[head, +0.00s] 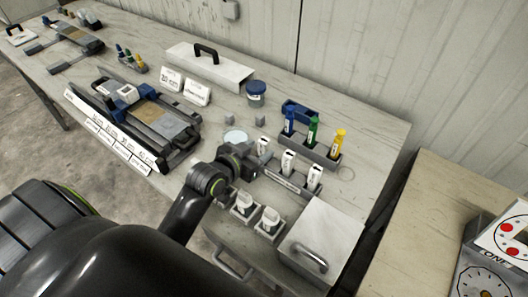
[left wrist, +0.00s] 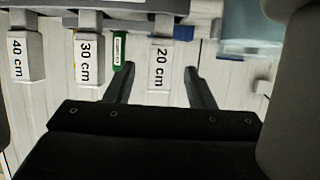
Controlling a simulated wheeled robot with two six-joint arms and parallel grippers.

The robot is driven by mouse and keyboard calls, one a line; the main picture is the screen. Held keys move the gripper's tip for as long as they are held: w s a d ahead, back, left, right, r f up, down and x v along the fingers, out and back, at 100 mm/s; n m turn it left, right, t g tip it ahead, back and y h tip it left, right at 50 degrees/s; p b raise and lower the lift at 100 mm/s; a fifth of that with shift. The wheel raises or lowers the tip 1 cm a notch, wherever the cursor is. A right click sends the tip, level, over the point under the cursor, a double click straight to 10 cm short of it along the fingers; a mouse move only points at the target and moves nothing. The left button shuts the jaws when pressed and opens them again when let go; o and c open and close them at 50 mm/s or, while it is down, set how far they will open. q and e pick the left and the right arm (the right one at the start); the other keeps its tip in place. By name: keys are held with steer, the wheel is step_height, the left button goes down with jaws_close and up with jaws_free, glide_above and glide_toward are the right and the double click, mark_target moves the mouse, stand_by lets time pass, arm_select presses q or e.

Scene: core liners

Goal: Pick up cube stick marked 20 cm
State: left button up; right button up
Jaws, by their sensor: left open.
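The cube stick marked 20 cm (left wrist: 161,62) is a white block with a black label in the left wrist view. It appears between the two fingers of my left gripper (left wrist: 159,72), which are open and spread to either side of it. Contact cannot be told. In the head view my left gripper (head: 246,158) is beside the nearest white stick (head: 263,145) of the rack row, which fits the 20 cm one. The sticks marked 30 cm (left wrist: 88,60) and 40 cm (left wrist: 22,55) stand to its left in the wrist view. My right gripper is not in view.
A grey rack (head: 282,183) holds the white sticks. Two white-topped items (head: 243,204) sit in front, and a handled box (head: 322,236) stands right.

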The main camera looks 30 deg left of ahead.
arm_select(q)
steer(key=shift+p+x, duration=0.75)
steer(key=shift+x, duration=1.9)
steer(key=shift+f, duration=0.1)
steer(key=c, duration=1.1)
